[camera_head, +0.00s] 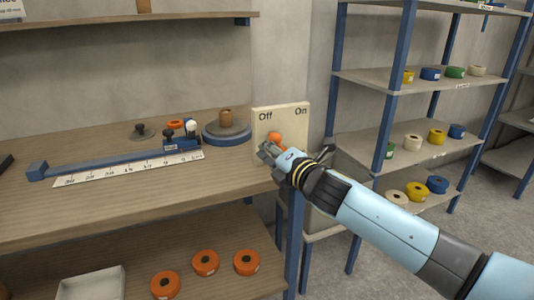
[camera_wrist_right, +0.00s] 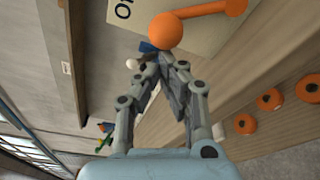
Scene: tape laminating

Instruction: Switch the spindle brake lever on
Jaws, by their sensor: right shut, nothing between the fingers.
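The brake panel (camera_head: 296,128) is a cream plate at the right end of the bench, marked "Off" on its left and "On" on its right. The lever has an orange ball knob (camera_head: 274,137), which shows below and between the two words, nearer "Off". In the right wrist view the knob (camera_wrist_right: 165,32) sits on an orange arm (camera_wrist_right: 215,11) against the panel. My right gripper (camera_head: 265,152) is shut and empty, its fingertips (camera_wrist_right: 160,60) right beside the knob. I cannot tell whether they touch it. The gripper hides part of the lever in the head view. My left gripper is out of view.
On the bench (camera_head: 100,212) are a blue bar with a white ruler (camera_head: 125,170) and a round blue-based spindle (camera_head: 226,132). Orange tape rolls (camera_head: 205,262) and a white tray (camera_head: 92,284) lie on the lower shelf. A rack (camera_head: 410,150) of tape rolls stands at the right.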

